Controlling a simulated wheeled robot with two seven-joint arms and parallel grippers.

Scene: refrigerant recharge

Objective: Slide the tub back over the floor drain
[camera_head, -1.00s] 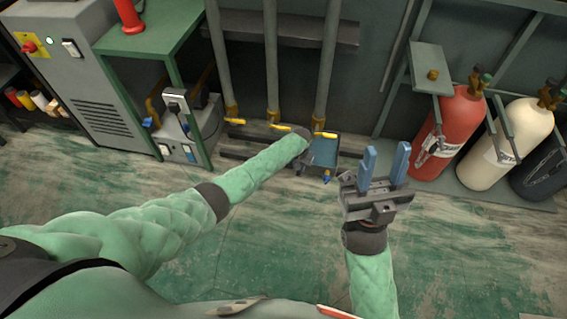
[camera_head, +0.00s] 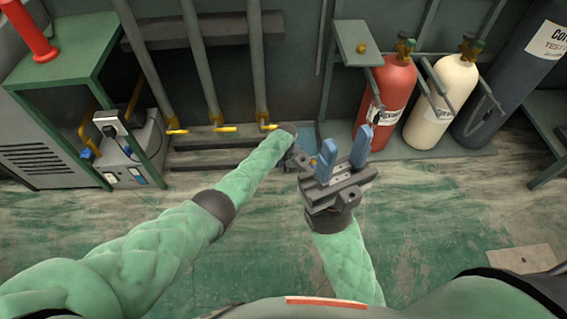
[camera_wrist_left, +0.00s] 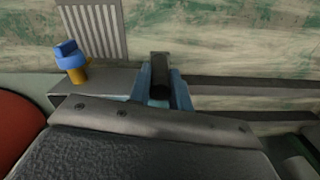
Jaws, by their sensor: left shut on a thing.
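In the left wrist view a pale slotted floor drain grate (camera_wrist_left: 92,30) lies in the floor. My left gripper (camera_wrist_left: 160,88) has its blue fingers shut on a dark bar-like handle (camera_wrist_left: 160,68); whether this belongs to the tub I cannot tell from this view.
A blue-and-yellow valve (camera_wrist_left: 72,62) is close beside the grate. Dark rails (camera_head: 205,142) run along the wall under yellow-handled pipes (camera_head: 218,128). A red cylinder (camera_head: 385,95) and a cream cylinder (camera_head: 433,110) stand right. The floor (camera_head: 430,215) in front is clear.

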